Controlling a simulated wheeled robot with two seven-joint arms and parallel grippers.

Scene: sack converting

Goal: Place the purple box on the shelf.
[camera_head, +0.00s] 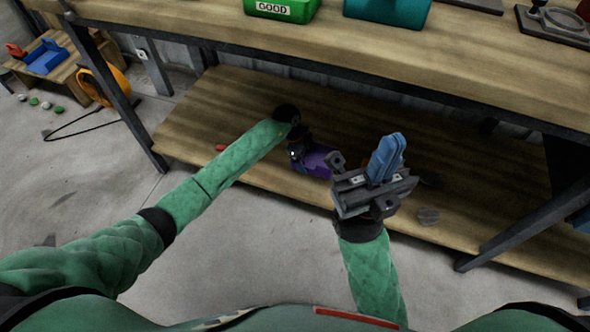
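The purple box (316,163) is low in the middle of the picture, on or just above the lower wooden shelf. My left arm comes in from the left, and its dark gripper (298,146) is right at the box's upper left side, covering part of it. Its fingers are too dark and small to tell whether they hold the box. My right gripper (366,172) is to the right of the box, over the shelf's front part. A blue piece (386,158) shows at its jaws; I cannot tell whether it is held. The lower shelf (225,100) spans the bench's underside.
The bench top (400,55) overhangs the shelf and carries a green bin marked GOOD (281,9) and a teal bin (388,12). A dark bench leg (120,95) stands at left. A small red object (220,147) lies beside my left forearm. The shelf's left part is mostly clear.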

